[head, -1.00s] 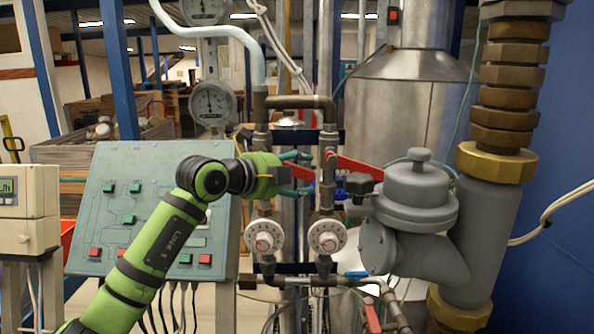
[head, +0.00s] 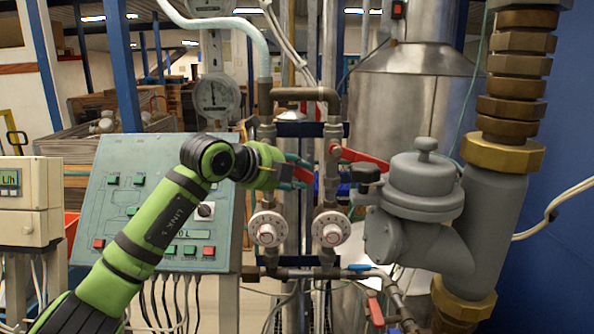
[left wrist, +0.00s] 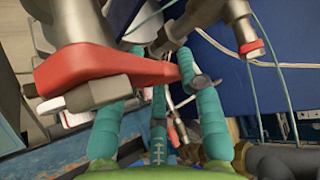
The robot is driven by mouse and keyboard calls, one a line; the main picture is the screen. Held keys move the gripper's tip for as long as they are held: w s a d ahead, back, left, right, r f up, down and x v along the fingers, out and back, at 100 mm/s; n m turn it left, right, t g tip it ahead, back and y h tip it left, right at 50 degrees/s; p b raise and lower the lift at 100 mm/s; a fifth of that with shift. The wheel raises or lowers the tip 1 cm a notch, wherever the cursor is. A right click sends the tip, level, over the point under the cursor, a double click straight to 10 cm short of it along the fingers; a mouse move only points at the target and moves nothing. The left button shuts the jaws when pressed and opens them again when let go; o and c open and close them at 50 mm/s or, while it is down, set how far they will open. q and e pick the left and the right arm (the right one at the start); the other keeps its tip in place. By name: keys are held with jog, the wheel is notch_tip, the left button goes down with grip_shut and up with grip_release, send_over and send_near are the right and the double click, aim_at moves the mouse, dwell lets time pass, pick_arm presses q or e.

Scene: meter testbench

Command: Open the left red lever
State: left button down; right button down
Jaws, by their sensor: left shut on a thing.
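The left red lever (head: 303,174) shows as a small red piece between the fingers of my left gripper (head: 299,172); the gripper and pipe hide most of it. In the left wrist view a large red lever (left wrist: 105,72) reaches in from the left, and its free end lies between the teal fingers of my left gripper (left wrist: 165,85). The gripper is shut on it. The right red lever (head: 365,159) slopes down to the right on the neighbouring pipe, apart from my fingers. My right gripper is not in view.
Two white round dials (head: 330,229) sit below the levers. A grey valve body (head: 420,190) stands close on the right. A sloped control panel (head: 120,190) is behind my left arm. A lower red handle (head: 375,311) and a blue handle (head: 359,267) are on pipes below.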

pick_arm(q)
jog(key=a+f+m+y, duration=0.1)
jog(key=y, duration=0.1)
jog(key=a+f+m+y+b, duration=0.1)
jog(key=a+y, duration=0.1)
jog(key=a+f+m+g+y+b, duration=0.1)
jog(key=a+m+y, duration=0.1)
jog(key=shift+f+y, duration=0.25)
jog(key=shift+y, duration=0.15)
jog(key=shift+a+f+m+y+b, duration=0.1)
jog(key=shift+a+m+y+b, duration=0.35)
jog(key=shift+a+y, duration=0.5)
jog(key=c, duration=0.8)
grip_release()
jog(key=shift+w, duration=0.1)
